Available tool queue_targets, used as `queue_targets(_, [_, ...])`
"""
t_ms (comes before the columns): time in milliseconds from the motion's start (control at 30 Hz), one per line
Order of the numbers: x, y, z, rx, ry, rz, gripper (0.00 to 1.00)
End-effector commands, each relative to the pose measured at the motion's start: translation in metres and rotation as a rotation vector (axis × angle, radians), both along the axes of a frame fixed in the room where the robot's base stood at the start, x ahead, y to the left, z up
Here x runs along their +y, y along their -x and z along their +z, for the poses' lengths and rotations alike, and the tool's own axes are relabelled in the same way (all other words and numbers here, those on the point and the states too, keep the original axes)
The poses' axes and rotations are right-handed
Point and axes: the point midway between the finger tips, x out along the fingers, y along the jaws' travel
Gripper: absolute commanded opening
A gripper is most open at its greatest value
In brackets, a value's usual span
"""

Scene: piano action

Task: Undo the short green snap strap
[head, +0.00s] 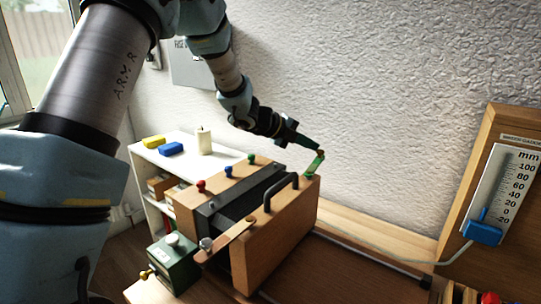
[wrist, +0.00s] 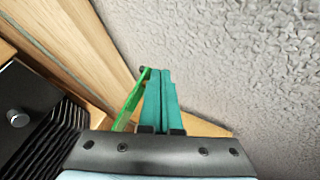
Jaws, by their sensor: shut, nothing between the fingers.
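The short green strap (head: 315,164) stands at the far right corner of the wooden box-like piano action (head: 280,232). In the wrist view the strap (wrist: 131,100) slants up from the wood, with a small dark end at its top. My gripper (head: 319,149) is at the strap's upper end in the head view. In the wrist view its teal fingers (wrist: 159,72) are together just right of the strap, with nothing seen between them. I cannot tell whether they touch the strap, or whether its lower end is fastened.
A tan strap (head: 230,240) crosses the box's near side. The textured wall (head: 370,120) is close behind my gripper. A green metal block (head: 173,262) sits front left, and a gauge (head: 512,190) is at right.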

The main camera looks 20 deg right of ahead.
Motion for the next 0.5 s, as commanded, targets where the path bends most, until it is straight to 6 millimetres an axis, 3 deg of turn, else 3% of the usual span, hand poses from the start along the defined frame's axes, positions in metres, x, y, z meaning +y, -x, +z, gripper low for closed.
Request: queue_targets(500, [-0.0094, 0.007, 0.0, 0.0, 0.0, 0.002, 0.0])
